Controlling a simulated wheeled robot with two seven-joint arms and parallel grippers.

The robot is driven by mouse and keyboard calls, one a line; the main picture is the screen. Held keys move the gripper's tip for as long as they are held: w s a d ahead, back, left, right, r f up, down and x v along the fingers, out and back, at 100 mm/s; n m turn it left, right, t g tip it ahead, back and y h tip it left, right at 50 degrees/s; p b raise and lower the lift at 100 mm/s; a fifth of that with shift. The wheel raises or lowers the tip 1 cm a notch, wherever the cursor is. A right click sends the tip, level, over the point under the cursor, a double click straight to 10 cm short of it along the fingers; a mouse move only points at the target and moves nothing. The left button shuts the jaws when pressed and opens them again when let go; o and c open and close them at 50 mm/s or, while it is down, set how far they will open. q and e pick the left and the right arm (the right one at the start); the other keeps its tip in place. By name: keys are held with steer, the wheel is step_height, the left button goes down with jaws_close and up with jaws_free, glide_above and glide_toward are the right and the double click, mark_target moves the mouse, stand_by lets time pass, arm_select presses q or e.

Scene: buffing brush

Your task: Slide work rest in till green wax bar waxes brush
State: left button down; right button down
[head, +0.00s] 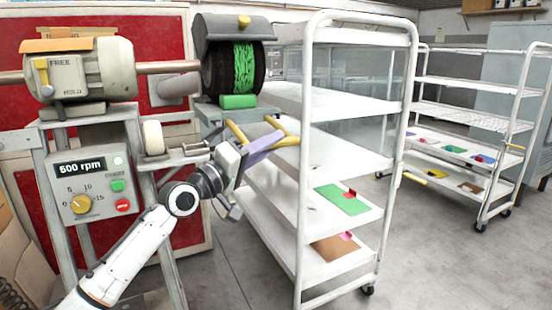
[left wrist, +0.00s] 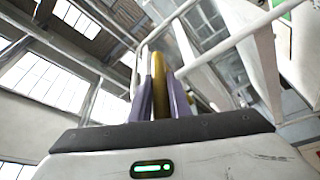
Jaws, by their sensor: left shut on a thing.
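The brush (head: 243,66) is a dark wheel under a grey hood, with green streaks across its face. The green wax bar (head: 238,101) lies on the work rest (head: 212,112) right below the brush's front. It looks close against the brush, but I cannot tell whether they touch. A yellow handle (head: 237,132) sticks out from the rest toward the front right. My left gripper (head: 270,142) is shut on this handle with its purple fingers. In the left wrist view the yellow bar (left wrist: 159,75) stands between the two fingers (left wrist: 162,98). My right gripper is not in view.
The machine's control box (head: 92,185) reads 500 rpm and stands left of my arm. A white shelf cart (head: 330,105) stands close to the right of the gripper. A second cart (head: 465,155) stands farther right. Grey floor (head: 420,260) is open at the right.

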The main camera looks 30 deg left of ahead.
arm_select(q)
steer(key=shift+a, duration=0.2)
steer(key=c, duration=1.6)
jaws_free()
steer(key=shift+c, duration=0.2)
steer(key=v, duration=1)
